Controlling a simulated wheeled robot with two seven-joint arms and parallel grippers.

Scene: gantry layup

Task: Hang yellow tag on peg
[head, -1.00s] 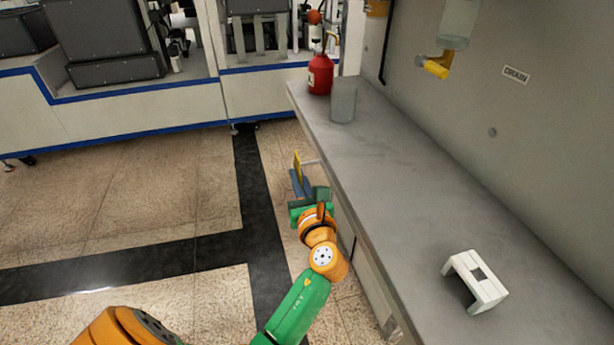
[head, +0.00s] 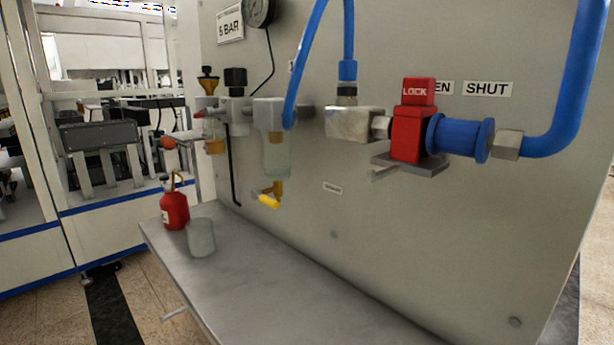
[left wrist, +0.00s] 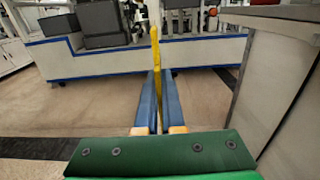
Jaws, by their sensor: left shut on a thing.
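The yellow tag (left wrist: 155,48) stands upright, edge-on and thin, in the left wrist view. My left gripper (left wrist: 158,78) is shut on it, with its blue fingers on either side. Neither the tag nor a gripper shows in the head view now. In the head view a short light rod (head: 384,174) sticks out below the red LOCK block (head: 410,133) on the panel. Another thin rod (head: 174,314) juts from the bench's left side. I cannot tell for certain which is the peg. My right gripper is not in view.
The grey bench (head: 255,300) runs along the panel (head: 400,250). A red bottle (head: 174,210) and a grey cup (head: 201,238) stand at its far end. A yellow valve handle (head: 268,200) and blue hose (head: 572,90) stick out from the panel. The floor (left wrist: 100,95) left of the bench is open.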

